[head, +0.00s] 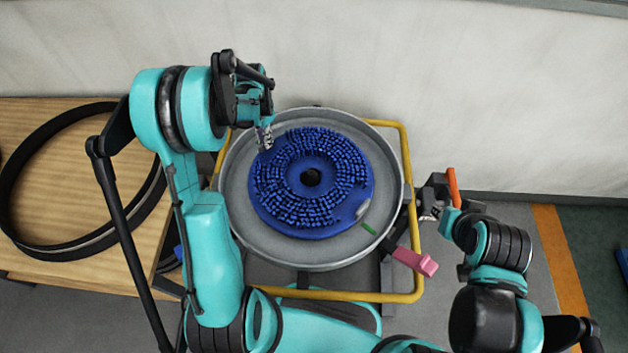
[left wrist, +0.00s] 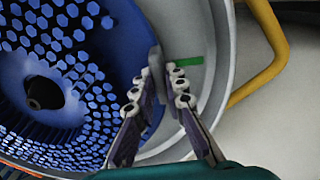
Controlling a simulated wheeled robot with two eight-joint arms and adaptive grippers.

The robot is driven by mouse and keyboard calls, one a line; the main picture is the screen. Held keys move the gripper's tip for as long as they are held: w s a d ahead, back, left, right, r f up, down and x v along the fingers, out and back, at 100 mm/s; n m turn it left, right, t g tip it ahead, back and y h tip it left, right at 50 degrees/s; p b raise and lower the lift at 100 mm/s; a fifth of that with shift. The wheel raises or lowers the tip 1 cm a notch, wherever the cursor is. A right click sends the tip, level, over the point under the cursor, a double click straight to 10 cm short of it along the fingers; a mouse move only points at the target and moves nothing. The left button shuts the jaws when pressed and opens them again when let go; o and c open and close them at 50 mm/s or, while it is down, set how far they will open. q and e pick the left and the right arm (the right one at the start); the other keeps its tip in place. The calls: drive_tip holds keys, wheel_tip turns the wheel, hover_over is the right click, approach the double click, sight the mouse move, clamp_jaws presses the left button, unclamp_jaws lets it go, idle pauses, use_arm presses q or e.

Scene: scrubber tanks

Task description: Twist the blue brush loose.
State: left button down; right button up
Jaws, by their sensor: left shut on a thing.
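The blue brush (head: 325,218) is a round disc with bristle tufts and a dark centre hole, lying in a round grey pan (head: 235,225). My left gripper (head: 265,138) is at the brush's upper-left rim in the head view. In the left wrist view its two fingers (left wrist: 157,98) are closed around a grey tab (left wrist: 155,70) at the edge of the blue brush (left wrist: 118,45). Another grey tab (head: 363,209) shows at the brush's lower right, by a green mark (head: 369,229). My right gripper (head: 430,212) is right of the pan, away from the brush; its jaws are unclear.
A yellow rail (head: 409,150) surrounds the pan. A pink handle (head: 415,262) sticks out at lower right, and an orange piece (head: 452,187) stands near my right gripper. A black ring (head: 75,245) lies on the wooden table (head: 65,120) at left. A pale wall (head: 450,70) stands behind.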

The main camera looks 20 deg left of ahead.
sight(257, 157)
use_arm(q)
drive_tip(key=shift+s+a+n, duration=0.2)
drive_tip(key=shift+s+n, duration=0.15)
drive_tip(key=shift+s, duration=0.15)
drive_tip(key=shift+s+a+n, duration=0.15)
drive_tip(key=shift+s+n, duration=0.2)
drive_tip(key=shift+s, duration=0.15)
drive_tip(key=shift+s+a+n+b, duration=0.2)
drive_tip(key=shift+s+n+b, duration=0.15)
drive_tip(key=shift+s+n, duration=0.7)
drive_tip(key=shift+s, duration=0.35)
drive_tip(key=shift+s+n, duration=0.75)
drive_tip(key=shift+s, duration=0.7)
drive_tip(key=shift+s, duration=0.15)
